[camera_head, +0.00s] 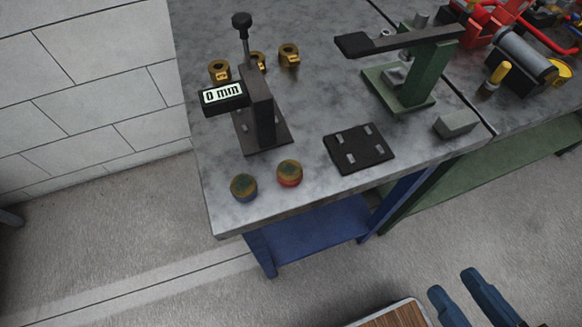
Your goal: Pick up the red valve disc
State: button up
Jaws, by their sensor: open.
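The red valve disc (289,173) lies near the front-left edge of the grey workbench top (220,205). Its top is olive-brown and a red band shows around its lower side. A similar disc with a blue band (243,187) lies just to its left, apart from it. My gripper (454,283) is at the lower right, with two blue fingers spread apart and nothing visible between them. It is well to the right of and below the red disc in the picture, in front of the bench. The rest of the gripper is cut off by the frame.
A dark gauge stand (263,115) reading "0 mm" stands behind the discs. Several brass parts (289,55) sit behind it. A black plate (358,148) and a green press (415,85) are to the right. A wood-topped surface (398,316) shows at the bottom.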

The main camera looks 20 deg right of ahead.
aim_at(290, 172)
jog(key=z, duration=0.55)
jog(key=k+j+z, duration=0.15)
jog(key=j+z, duration=0.2)
jog(key=k+j+z, duration=0.2)
jog(key=j+z, duration=0.2)
jog(key=j, duration=0.15)
jog(key=k+j+z, duration=0.35)
jog(key=k+j, duration=0.35)
jog(key=j, duration=0.15)
jog(key=k+j+z, duration=0.1)
jog(key=k+j, duration=0.25)
jog(key=j, duration=0.15)
